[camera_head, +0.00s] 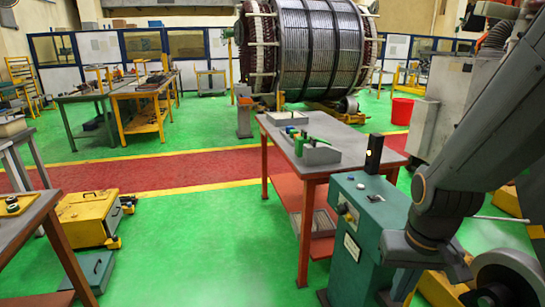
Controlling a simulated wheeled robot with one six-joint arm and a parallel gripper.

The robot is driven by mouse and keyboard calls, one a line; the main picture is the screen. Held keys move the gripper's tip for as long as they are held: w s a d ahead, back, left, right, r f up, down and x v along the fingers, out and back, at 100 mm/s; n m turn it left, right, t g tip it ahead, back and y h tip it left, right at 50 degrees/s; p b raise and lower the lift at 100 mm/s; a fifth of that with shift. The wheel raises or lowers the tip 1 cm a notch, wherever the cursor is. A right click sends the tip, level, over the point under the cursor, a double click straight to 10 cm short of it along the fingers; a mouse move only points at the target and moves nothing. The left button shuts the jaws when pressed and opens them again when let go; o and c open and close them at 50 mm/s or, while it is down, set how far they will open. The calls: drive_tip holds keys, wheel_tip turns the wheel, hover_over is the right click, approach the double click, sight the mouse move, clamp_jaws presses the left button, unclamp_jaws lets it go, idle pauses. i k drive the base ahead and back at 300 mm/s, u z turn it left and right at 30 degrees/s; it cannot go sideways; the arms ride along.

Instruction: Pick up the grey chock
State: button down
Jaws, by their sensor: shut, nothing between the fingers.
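A small grey block-like piece (319,154) sits on the grey-topped table with the orange-red frame (348,142), near the middle of the view. It may be the grey chock, but its shape is too small to tell for sure. Green pieces (297,140) lie just left of it and partly against it. My arm comes down from the upper right to the lower right, in front of and to the right of this table. My gripper's fingers cannot be made out in the view. The arm's end is well apart from the grey piece.
A black upright block (374,153) stands at the table's right edge. A green-grey machine cabinet (368,228) stands in front of the table. A yellow box (88,218) is on the floor at left. The green floor (200,245) between is clear. A large stator (306,50) stands behind.

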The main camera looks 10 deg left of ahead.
sight(315, 153)
drive_tip(key=u, duration=0.1)
drive_tip(key=k, duration=0.45)
drive_tip(key=u, duration=1)
drive_tip(key=i, duration=1.7)
drive_tip(key=z, duration=0.9)
drive_tip(key=i, duration=0.9)
drive_tip(key=z, duration=0.15)
